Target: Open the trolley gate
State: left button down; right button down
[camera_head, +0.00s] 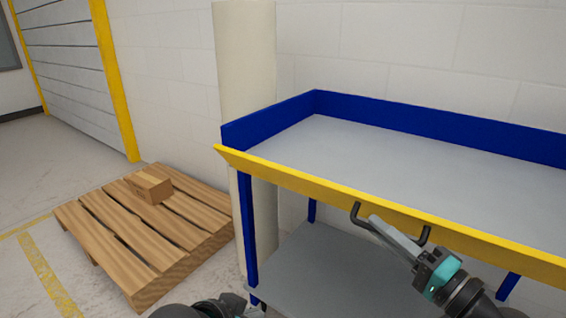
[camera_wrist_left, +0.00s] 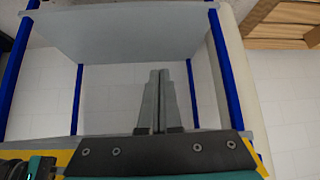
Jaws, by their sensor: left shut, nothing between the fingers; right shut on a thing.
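The trolley (camera_head: 400,150) has a blue frame and grey shelves. Its yellow gate (camera_head: 320,187) runs along the front edge of the top shelf, and its left end juts out past the blue side wall. A black handle (camera_head: 424,236) sits on the gate's front. My right gripper (camera_head: 376,224) is shut on the handle, near its left part. My left gripper is low at the bottom edge of the head view, mostly cut off, in front of the trolley's left leg. In the left wrist view its fingers (camera_wrist_left: 156,100) are shut and empty, with trolley legs and a shelf beyond.
A wooden pallet (camera_head: 120,240) with a cardboard box (camera_head: 150,185) lies on the floor left of the trolley. A cream column (camera_head: 245,60) stands behind the trolley's left end, by the white wall. The top shelf is bare.

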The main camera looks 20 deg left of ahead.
pick_arm(q)
jog(key=w+a+r+t+h, duration=0.1)
jog(key=w+r+t, duration=0.1)
jog(key=w+r, duration=0.5)
jog(key=w+a+r+m+t+h, duration=0.1)
jog(key=w+r+t, duration=0.1)
jog(key=r, duration=0.8)
jog(key=w+a+r+t+h, duration=0.1)
jog(key=w+r+t, duration=0.1)
jog(key=w+r, duration=0.5)
jog(key=x, duration=0.4)
jog(key=d+r+x, duration=0.1)
jog(key=x, duration=0.1)
jog(key=shift+w+d, duration=0.2)
jog(key=shift+w, duration=0.15)
jog(key=shift+f, duration=0.35)
jog(key=shift+s+a+f, duration=0.25)
jog(key=shift+s+f, duration=0.2)
jog(key=shift+s, duration=0.2)
jog(key=shift+s+a+f, duration=0.25)
jog(key=shift+s+f, duration=0.2)
jog(key=shift+s, duration=0.25)
